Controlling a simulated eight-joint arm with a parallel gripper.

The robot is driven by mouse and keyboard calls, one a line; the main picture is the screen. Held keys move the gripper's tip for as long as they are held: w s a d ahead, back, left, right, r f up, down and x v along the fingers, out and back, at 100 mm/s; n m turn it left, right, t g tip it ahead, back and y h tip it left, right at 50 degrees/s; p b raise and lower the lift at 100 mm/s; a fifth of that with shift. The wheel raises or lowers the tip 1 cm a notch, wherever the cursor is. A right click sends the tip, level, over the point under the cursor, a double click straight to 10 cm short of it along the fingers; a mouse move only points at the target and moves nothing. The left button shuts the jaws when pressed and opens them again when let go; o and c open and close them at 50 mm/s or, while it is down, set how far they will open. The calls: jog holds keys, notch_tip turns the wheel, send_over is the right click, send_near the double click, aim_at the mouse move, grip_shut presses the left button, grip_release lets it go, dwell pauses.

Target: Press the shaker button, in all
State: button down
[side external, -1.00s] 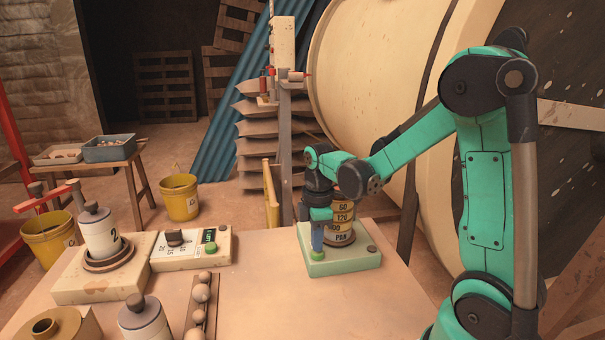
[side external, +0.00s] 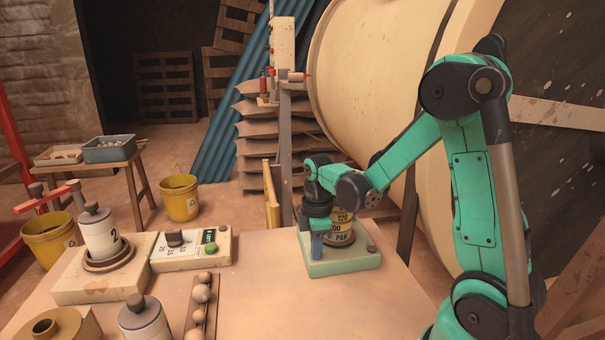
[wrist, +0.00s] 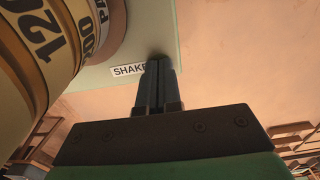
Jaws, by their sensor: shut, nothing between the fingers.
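The shaker is a pale green base (side external: 352,266) at the table's back right, with a brass sieve stack (side external: 343,228) on it marked with numbers and PAN. My gripper (side external: 316,256) points down, shut and empty, over the base's front left corner. In the wrist view its closed fingertips (wrist: 157,62) reach the dark green shaker button (wrist: 158,55), beside a white label (wrist: 125,70) reading SHAKE, its end covered. The fingers hide most of the button. They look to be on it or just above it; I cannot tell whether it is pressed down.
The sieve stack stands close beside my fingers. A dark knob (side external: 371,248) is on the base's right. To the left is a cream control box (side external: 190,262) with another green button (side external: 211,248). A rack of balls (side external: 201,293) lies nearer. The front right tabletop is clear.

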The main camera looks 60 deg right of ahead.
jog(key=shift+f, duration=0.1)
notch_tip(320, 180, up, 14)
dwell(0.5)
dwell(0.5)
jog(key=s+a+f+m+t, duration=0.2)
jog(key=a+f+m+t, duration=0.2)
jog(key=a+m+t, duration=0.3)
jog(key=a+m, duration=0.2)
jog(key=a, duration=0.2)
jog(key=shift+a, duration=0.4)
